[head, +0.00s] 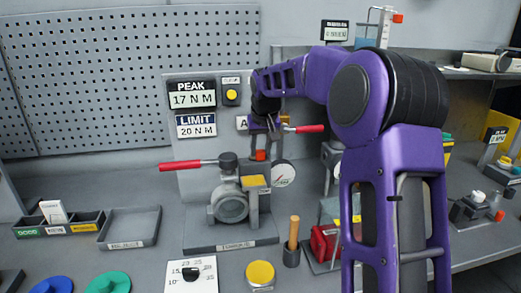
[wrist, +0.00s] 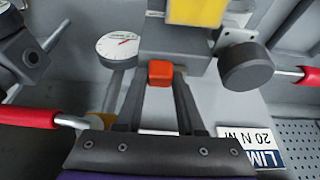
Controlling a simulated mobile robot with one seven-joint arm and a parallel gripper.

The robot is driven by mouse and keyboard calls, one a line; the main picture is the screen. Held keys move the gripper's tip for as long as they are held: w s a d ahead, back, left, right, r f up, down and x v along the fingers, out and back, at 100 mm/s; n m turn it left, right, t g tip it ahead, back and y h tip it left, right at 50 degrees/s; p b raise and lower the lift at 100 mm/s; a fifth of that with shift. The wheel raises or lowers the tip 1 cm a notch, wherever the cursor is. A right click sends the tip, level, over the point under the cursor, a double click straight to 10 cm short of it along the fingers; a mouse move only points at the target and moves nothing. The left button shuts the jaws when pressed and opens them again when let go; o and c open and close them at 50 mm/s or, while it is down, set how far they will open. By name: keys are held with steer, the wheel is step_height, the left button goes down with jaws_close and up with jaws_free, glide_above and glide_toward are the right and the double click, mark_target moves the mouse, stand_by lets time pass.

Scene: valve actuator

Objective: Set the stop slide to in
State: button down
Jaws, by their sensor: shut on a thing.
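An orange-red block (head: 260,155), which looks like the knob of the stop slide, sits above the yellow-topped part of the valve actuator (head: 230,205). In the wrist view this orange-red block (wrist: 161,72) is between my fingertips, against a grey housing (wrist: 190,45). My gripper (head: 261,146) reaches down from above and is shut on the block; its fingers also show in the wrist view (wrist: 160,82). The slide's track and any in or out marking are hidden or too small to read.
A dial gauge (head: 283,174) stands close right of the block. Red-handled levers (head: 180,165) (head: 309,128) extend to the left and right. A dark round knob (wrist: 247,66) is near my fingers. PEAK (head: 191,94) and LIMIT (head: 196,126) signs are behind. A tray (head: 130,226) lies left.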

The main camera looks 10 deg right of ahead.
mark_target(249, 159)
steer(key=shift+a, duration=0.1)
stand_by(0.4)
steer(key=shift+a, duration=1.45)
steer(key=c, duration=0.5)
jaws_free()
steer(key=shift+d, duration=0.1)
steer(key=v, duration=1.7)
steer(key=shift+r, duration=0.3)
